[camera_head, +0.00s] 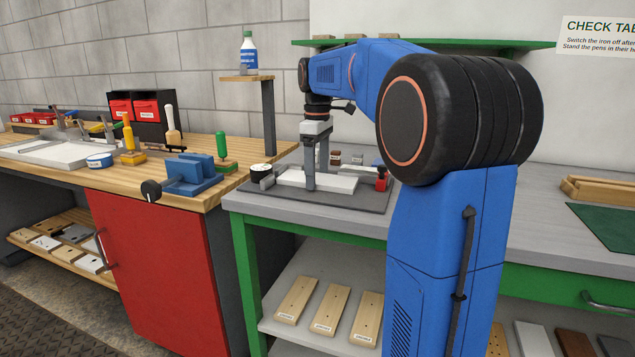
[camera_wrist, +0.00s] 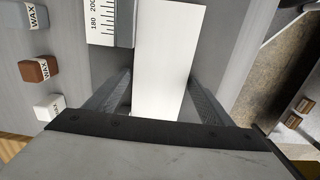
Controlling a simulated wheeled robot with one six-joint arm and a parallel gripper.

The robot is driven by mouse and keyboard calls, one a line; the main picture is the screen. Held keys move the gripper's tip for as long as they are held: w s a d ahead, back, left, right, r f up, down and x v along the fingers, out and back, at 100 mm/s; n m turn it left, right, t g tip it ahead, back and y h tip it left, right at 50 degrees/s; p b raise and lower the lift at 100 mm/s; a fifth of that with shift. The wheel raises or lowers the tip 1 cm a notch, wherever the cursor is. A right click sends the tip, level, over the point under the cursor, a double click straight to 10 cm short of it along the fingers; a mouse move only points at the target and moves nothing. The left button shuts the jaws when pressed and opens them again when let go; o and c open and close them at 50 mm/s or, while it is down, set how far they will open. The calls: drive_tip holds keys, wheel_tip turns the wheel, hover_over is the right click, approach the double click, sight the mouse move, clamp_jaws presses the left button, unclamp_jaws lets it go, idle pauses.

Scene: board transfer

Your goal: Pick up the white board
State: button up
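The white board (camera_head: 335,182) lies flat on a grey base plate on the grey bench, in the head view. In the wrist view the white board (camera_wrist: 168,55) is a long plain strip running up between my fingers. My gripper (camera_head: 313,175) points down over the board, with its near finger in front of the board's near edge. In the wrist view my gripper (camera_wrist: 161,75) has one finger along each long side of the board. The fingertips are close to both edges; whether they press on it cannot be told.
A ruler (camera_wrist: 110,20) lies along the board's left side in the wrist view, with small wax blocks (camera_wrist: 38,69) further left. A red-topped clamp (camera_head: 381,177) and a black round item (camera_head: 261,172) flank the board. A wooden workbench (camera_head: 210,146) with tools stands left.

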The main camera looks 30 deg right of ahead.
sight(318, 178)
drive_tip(key=c, duration=0.9)
drive_tip(key=shift+r, duration=0.1)
wheel_tip(318, 178, up, 10)
drive_tip(key=shift+f, duration=0.1)
